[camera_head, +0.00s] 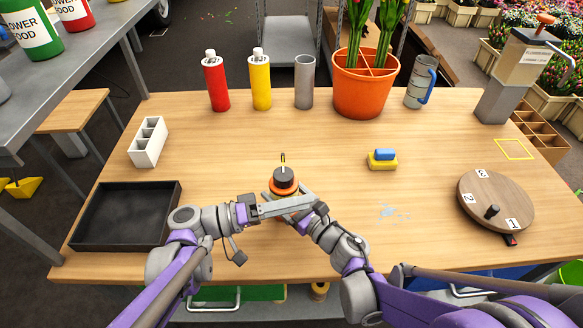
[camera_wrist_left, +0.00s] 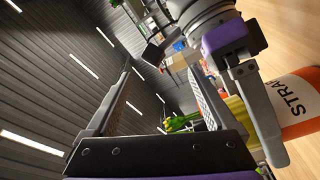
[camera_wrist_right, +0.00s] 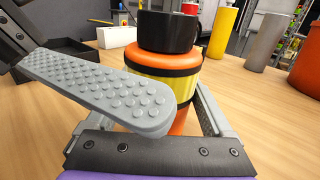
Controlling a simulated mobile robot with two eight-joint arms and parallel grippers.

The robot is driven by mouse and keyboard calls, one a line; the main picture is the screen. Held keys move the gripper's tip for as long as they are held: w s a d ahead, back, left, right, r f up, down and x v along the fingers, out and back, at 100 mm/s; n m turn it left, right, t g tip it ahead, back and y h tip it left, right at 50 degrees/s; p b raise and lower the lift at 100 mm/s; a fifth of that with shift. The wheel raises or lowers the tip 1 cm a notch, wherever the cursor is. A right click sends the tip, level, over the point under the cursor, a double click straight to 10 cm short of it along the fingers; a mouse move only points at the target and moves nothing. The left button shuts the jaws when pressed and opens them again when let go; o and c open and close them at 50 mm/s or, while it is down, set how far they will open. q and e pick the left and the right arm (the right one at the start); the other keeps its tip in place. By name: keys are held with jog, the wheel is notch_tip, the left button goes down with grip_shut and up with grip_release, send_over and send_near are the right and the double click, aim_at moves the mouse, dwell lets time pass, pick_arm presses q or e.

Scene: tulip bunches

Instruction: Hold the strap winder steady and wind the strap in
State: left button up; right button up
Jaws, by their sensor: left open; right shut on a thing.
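The strap winder (camera_head: 284,181) stands upright near the table's front middle, orange with a black knob on top. In the right wrist view the winder (camera_wrist_right: 165,62) shows a yellow band under its orange top; in the left wrist view its orange side (camera_wrist_left: 300,92) carries a white label, partly cut off. A thin yellow piece shows behind the knob; I cannot tell if it is strap. My right gripper (camera_head: 291,202) is shut on the winder's lower body. My left gripper (camera_head: 283,208) is open, beside the winder's near side; its studded finger crosses in front in the right wrist view.
A black tray (camera_head: 80,238) and white caddy (camera_head: 141,150) lie left. A sponge (camera_head: 382,161) and numbered wooden disc (camera_head: 485,185) lie right. Red (camera_head: 215,85) and yellow (camera_head: 260,82) bottles, a grey cylinder (camera_head: 304,85) and an orange pot (camera_head: 363,98) stand behind.

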pick_arm(q)
jog(key=s+a+f+t, duration=0.1)
jog(key=s+a+t, duration=0.1)
jog(key=a+t, duration=0.3)
jog(key=m+t+y, duration=0.5)
jog(key=y, duration=0.2)
send_near(289, 170)
jog(key=shift+t, duration=0.3)
jog(key=x, duration=0.4)
jog(key=f+x, duration=0.1)
jog(key=x, duration=0.6)
jog(key=shift+w+d+f, duration=0.1)
jog(key=shift+w+f, duration=0.2)
jog(key=c, duration=1.4)
